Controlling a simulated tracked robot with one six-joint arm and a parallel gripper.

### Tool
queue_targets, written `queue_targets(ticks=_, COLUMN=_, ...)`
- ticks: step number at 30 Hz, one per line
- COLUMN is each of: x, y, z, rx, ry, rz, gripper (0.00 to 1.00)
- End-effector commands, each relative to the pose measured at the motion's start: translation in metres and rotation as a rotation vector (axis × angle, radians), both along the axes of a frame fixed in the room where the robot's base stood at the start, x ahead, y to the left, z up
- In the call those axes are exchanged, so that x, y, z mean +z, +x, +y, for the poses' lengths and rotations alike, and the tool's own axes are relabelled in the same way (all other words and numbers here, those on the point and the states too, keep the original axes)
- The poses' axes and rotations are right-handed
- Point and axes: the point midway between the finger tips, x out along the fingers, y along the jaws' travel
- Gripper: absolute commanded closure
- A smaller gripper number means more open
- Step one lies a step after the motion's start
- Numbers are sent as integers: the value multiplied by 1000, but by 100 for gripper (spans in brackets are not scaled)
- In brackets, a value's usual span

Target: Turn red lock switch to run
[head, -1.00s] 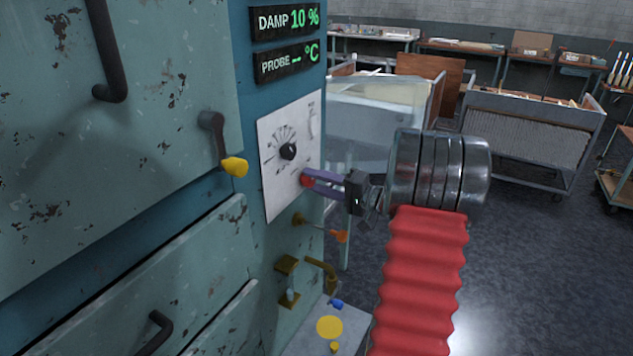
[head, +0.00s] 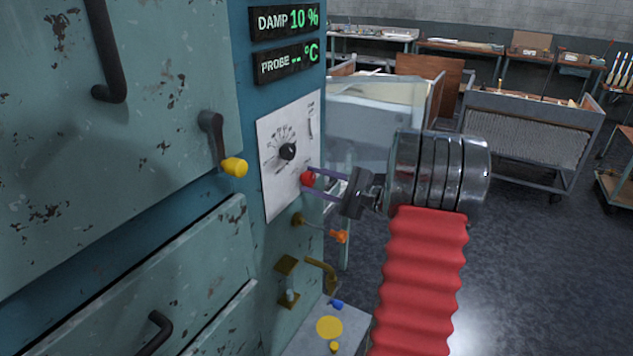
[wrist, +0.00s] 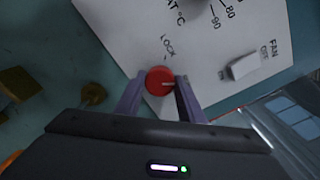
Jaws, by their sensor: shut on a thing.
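The red lock switch (head: 307,178) is a small round knob low on the white control panel (head: 270,195). The line does not point at that word. No run label is readable. My gripper (head: 311,180) is shut on the switch, one purple finger on each side. In the wrist view the fingers of my gripper (wrist: 158,90) flank the knob.
A black dial (head: 288,151) sits above the switch, and a white FAN rocker (wrist: 243,66) is on the same panel. Below are a brass valve with orange tip (head: 341,237) and a brass pipe (head: 325,270).

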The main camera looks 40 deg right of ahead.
Motion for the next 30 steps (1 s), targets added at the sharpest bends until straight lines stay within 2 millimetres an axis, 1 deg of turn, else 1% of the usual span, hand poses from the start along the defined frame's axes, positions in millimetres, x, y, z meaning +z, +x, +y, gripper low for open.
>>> queue_targets(ticks=1, x=-5, y=-1, z=-1, rx=-4, ry=39, rz=23, gripper=87)
queue_targets(ticks=6, x=-5, y=-1, z=-1, rx=-4, ry=159, rz=66, gripper=87)
queue_targets(ticks=12, x=-6, y=-1, z=-1, rx=-4, ry=250, rz=99, gripper=87)
queue_targets(ticks=18, x=-6, y=-1, z=-1, rx=-4, ry=291, rz=113, gripper=87)
queue_targets(ticks=29, x=-6, y=-1, z=-1, rx=-4, ry=296, rz=115, gripper=87)
queue_targets(ticks=30, x=-6, y=-1, z=-1, rx=-4, ry=296, rz=115, gripper=64)
